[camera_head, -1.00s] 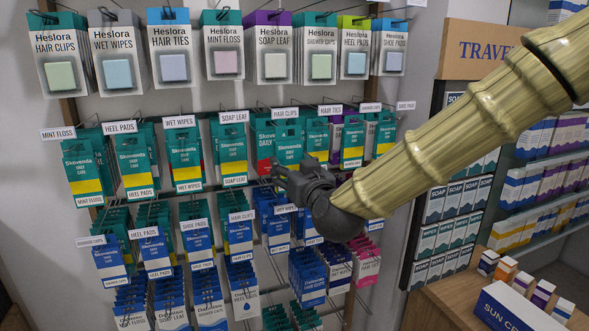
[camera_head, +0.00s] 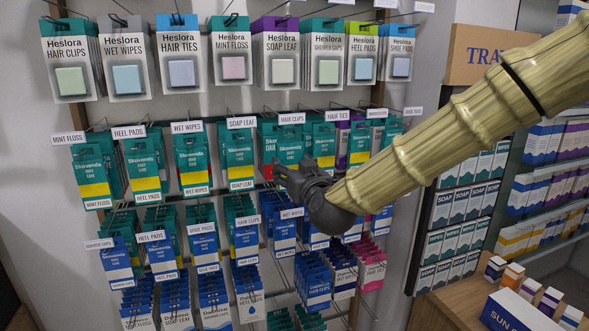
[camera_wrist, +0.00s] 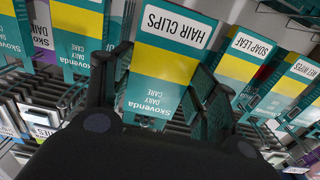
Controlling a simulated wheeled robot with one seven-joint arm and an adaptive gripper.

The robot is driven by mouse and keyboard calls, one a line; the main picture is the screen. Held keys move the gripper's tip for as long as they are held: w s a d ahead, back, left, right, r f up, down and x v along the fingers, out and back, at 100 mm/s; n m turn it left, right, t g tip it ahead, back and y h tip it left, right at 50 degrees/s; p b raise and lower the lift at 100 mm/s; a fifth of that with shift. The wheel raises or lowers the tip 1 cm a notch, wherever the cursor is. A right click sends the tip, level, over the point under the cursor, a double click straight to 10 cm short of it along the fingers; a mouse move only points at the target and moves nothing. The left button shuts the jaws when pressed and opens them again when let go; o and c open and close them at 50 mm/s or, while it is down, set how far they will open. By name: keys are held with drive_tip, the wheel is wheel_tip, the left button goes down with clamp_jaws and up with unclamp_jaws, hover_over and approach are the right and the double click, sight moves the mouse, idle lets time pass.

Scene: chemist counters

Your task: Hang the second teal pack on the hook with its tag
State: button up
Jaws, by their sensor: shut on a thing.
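My gripper (camera_head: 288,176) is in front of the middle row of the pack display. In the wrist view my gripper (camera_wrist: 152,88) is shut on a teal pack (camera_wrist: 160,70) with a yellow band and a white HAIR CLIPS label, upside down in that view. In the head view the teal pack (camera_head: 290,146) shows above the fingers, its lower part hidden by them. A white HAIR CLIPS tag (camera_head: 291,118) stands just above it. The hook behind the pack is hidden, so I cannot tell whether the pack touches it.
Teal SOAP LEAF packs (camera_head: 239,152) hang to the left, under their own tag. More teal packs (camera_head: 359,140) hang to the right. Blue packs (camera_head: 246,238) hang on the rows below. A wooden counter (camera_head: 455,296) with small boxes is at lower right.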

drive_tip(key=shift+p+x, duration=0.4)
drive_tip(key=shift+x, duration=1.5)
drive_tip(key=shift+w+a+f+b, duration=0.2)
drive_tip(key=shift+w+f+b, duration=0.1)
drive_tip(key=shift+w+b, duration=0.25)
drive_tip(key=shift+w, duration=0.1)
drive_tip(key=o, duration=1.1)
drive_tip(key=shift+c, duration=0.2)
